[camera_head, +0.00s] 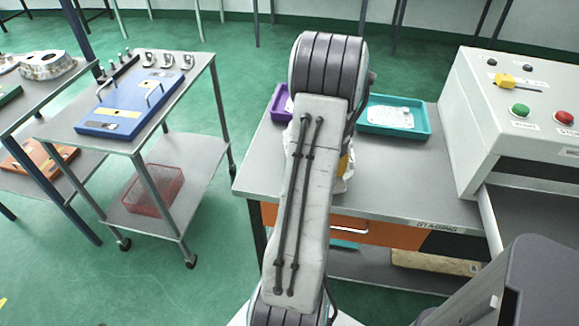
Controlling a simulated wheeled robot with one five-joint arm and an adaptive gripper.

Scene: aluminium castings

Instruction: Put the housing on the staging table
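The staging table (385,193), grey-topped with a "STAGING" label on its front edge, stands at centre right. My arm crosses in front of it and hides part of its top. A pale metallic piece with some yellow (347,172) shows just past the arm's right edge, over the table; most of it is hidden. I cannot tell whether it is the housing, or whether it rests on the table or is held. A silver casting (45,65) with openings lies on the bench at the far left. My gripper is hidden behind the arm.
A teal tray (425,128) with a white sheet and a purple bin (281,103) stand at the table's back. A control box (520,120) with buttons is at right. A cart (125,133) with a blue plate stands left. Green floor is clear between cart and table.

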